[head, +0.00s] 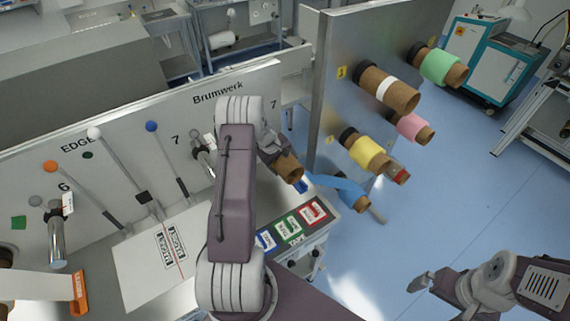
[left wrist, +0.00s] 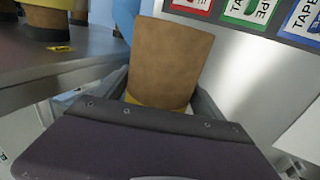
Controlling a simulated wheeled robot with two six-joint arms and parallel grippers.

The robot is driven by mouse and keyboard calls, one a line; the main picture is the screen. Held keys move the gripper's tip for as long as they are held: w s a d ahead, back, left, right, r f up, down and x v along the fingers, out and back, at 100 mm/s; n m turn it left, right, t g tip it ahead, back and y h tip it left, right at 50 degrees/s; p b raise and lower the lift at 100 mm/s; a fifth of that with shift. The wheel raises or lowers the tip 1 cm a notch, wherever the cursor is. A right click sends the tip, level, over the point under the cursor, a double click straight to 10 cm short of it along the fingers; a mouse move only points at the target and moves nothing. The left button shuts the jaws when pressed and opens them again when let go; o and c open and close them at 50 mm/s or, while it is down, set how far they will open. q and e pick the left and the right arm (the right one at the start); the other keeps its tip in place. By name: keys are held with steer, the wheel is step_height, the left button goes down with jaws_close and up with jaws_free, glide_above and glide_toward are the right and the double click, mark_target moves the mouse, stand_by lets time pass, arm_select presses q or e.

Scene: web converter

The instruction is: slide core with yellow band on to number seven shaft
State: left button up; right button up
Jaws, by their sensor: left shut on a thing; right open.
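My left gripper (head: 275,152) is shut on a brown cardboard core (head: 289,168). In the left wrist view the core (left wrist: 170,60) stands between the jaws, with a strip of yellow band (left wrist: 187,110) showing at its lower end; the rest of the band is hidden. The core is held in the air in front of the Brumwerk panel, right of the number seven shaft (head: 203,153). That silver shaft, beside a "7" label, is partly hidden by my left arm. The core is apart from it. My right gripper (head: 420,283) is open and empty at the lower right.
A metal plate (head: 322,100) on the right carries several pegged cores, with yellow (head: 366,152), green (head: 438,65) and pink (head: 409,127) bands among them. A number six shaft (head: 57,240) and levers stand left. Tape boxes (head: 288,226) lie below the held core.

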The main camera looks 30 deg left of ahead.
arm_select(q)
steer(key=shift+w+a, duration=0.25)
steer(key=shift+a, duration=0.35)
steer(key=shift+w+a, duration=0.25)
steer(key=shift+a, duration=0.35)
steer(key=o, duration=1.5)
steer(key=shift+s+r, duration=0.1)
steer(key=b+v, duration=0.3)
steer(key=v, duration=0.5)
steer(key=shift+s+r, duration=0.1)
steer(key=shift+r, duration=0.35)
